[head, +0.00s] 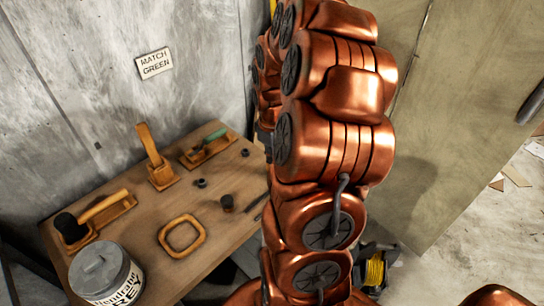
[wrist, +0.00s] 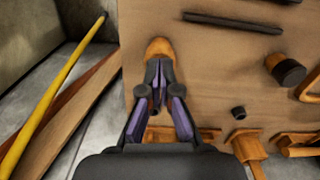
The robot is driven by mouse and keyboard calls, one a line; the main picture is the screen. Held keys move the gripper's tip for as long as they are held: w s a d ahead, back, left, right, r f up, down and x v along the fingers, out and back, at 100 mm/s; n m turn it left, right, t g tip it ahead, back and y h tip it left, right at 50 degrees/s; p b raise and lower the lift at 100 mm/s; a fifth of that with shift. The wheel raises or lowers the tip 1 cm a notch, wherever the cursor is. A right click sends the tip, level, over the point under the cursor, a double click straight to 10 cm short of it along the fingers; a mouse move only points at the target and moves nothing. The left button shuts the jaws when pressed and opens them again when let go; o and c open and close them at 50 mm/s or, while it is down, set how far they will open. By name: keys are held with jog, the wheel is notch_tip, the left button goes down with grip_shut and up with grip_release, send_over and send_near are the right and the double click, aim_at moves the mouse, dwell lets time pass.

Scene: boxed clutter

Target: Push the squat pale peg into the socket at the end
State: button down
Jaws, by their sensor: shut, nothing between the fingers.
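My gripper (wrist: 157,100) is shut and empty in the wrist view, its purple-sided fingers pointing up the picture over the table. Just beyond the fingertips lies a rounded orange-brown wooden piece (wrist: 159,46), partly covered by them; I cannot tell whether they touch. No squat pale peg can be made out for certain. Wooden blocks stand on the table: one with a tilted upright post (head: 153,158), one holding a green-handled piece (head: 208,147), one holding a black-headed mallet (head: 95,215). I cannot tell which holds the socket. My arm hides the gripper in the head view.
A dark-topped short cylinder (head: 228,202), a small dark nut (head: 201,183), a dark rod (wrist: 232,22) and a wooden ring (head: 181,236) lie on the table. A lidded can (head: 105,273) stands at the front left. A yellow pole (wrist: 52,98) leans beyond the table's edge.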

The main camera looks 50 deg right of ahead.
notch_tip(320, 180, up, 15)
jog(key=shift+f, duration=0.2)
dwell(0.6)
jog(key=s+a+r+p, duration=0.1)
jog(key=s+a, duration=0.1)
jog(key=a, duration=0.7)
jog(key=s+a+r+p, duration=0.1)
jog(key=s+a, duration=0.1)
jog(key=a, duration=0.6)
jog(key=s+a+f+m+g+p, duration=0.1)
jog(key=s+a+f+p, duration=0.1)
jog(key=s+a, duration=0.8)
jog(key=s, duration=0.3)
jog(key=shift+s+a+f+g, duration=0.15)
jog(key=shift+a+f+g, duration=0.15)
jog(key=shift+f+g, duration=0.1)
